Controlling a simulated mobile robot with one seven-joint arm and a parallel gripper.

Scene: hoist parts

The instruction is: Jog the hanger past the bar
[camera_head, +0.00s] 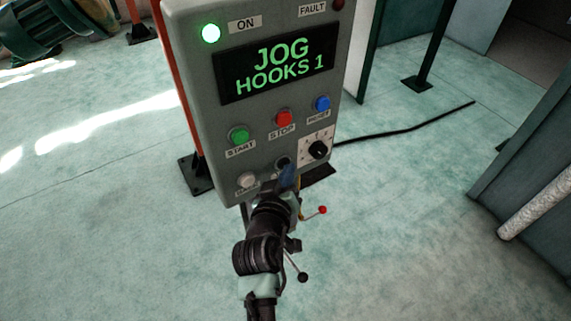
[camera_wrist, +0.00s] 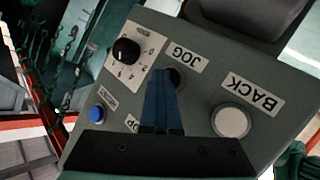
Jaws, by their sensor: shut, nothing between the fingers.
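A grey control box (camera_head: 205,130) stands in the middle of the head view. Its display (camera_head: 279,65) reads "JOG HOOKS 1" in green. The dark JOG button (camera_head: 283,162) sits low on the box; in the wrist view it (camera_wrist: 179,76) is partly covered by my fingertips. My gripper (camera_head: 287,172) is shut and empty, its blue fingers (camera_wrist: 162,72) together at the JOG button. I cannot tell for sure whether they press it. No hanger or bar can be made out in either view.
A white BACK button (camera_wrist: 231,122) and a black dial (camera_wrist: 126,51) flank the JOG button. Green START (camera_head: 239,136), red STOP (camera_head: 284,118) and blue reset (camera_head: 322,104) buttons sit above. The ON lamp (camera_head: 211,33) glows green; the FAULT lamp (camera_head: 337,4) looks dark. A black cable (camera_head: 410,129) crosses the floor.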

